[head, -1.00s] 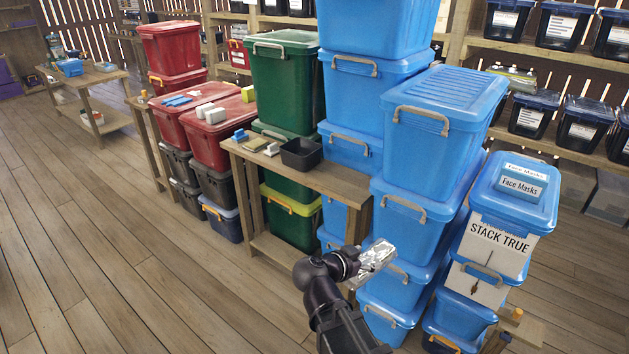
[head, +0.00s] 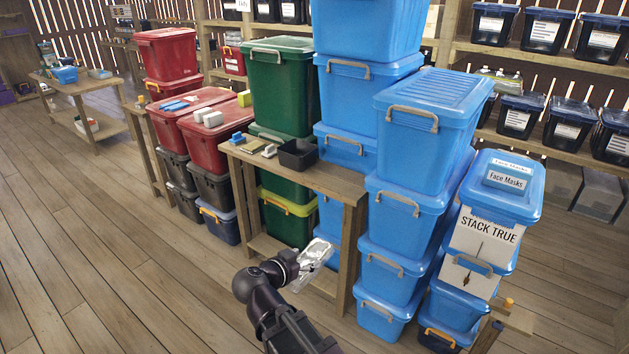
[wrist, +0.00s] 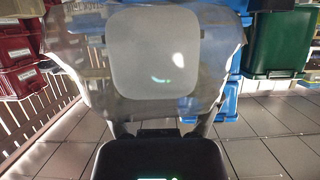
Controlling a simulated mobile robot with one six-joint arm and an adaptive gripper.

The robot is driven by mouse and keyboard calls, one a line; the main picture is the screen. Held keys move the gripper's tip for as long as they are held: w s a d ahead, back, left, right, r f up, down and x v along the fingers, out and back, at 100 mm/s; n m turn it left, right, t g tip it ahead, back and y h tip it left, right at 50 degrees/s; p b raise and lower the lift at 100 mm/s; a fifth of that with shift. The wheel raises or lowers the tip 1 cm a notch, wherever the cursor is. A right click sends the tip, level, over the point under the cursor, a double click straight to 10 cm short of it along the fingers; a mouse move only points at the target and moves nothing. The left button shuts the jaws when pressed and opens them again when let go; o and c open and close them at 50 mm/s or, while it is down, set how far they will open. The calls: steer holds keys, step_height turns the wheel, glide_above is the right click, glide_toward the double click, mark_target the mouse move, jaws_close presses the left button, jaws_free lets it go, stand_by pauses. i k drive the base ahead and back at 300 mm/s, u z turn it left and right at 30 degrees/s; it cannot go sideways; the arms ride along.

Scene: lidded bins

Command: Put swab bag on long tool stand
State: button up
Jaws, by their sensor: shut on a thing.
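My gripper (head: 300,264) is shut on a clear, shiny bag, which I take as the swab bag (head: 318,254). In the wrist view the see-through bag (wrist: 215,75) with a pale rounded patch fills the upper middle, and dark fingers (wrist: 163,130) show at its lower edge. In the head view the bag is in front of the right end of a wooden stand (head: 335,182), lower in the picture than its top. This may be the long tool stand; no label shows. On its top are a black open tray (head: 298,154) and small blue, white and tan items.
The stand's top has bare wood right of the tray. Floor is open at left.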

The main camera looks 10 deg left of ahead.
mark_target(341, 180)
steer(key=u, duration=0.05)
steer(key=k, duration=0.65)
steer(key=z, duration=0.25)
steer(key=i, duration=2.3)
steer(key=u, duration=0.15)
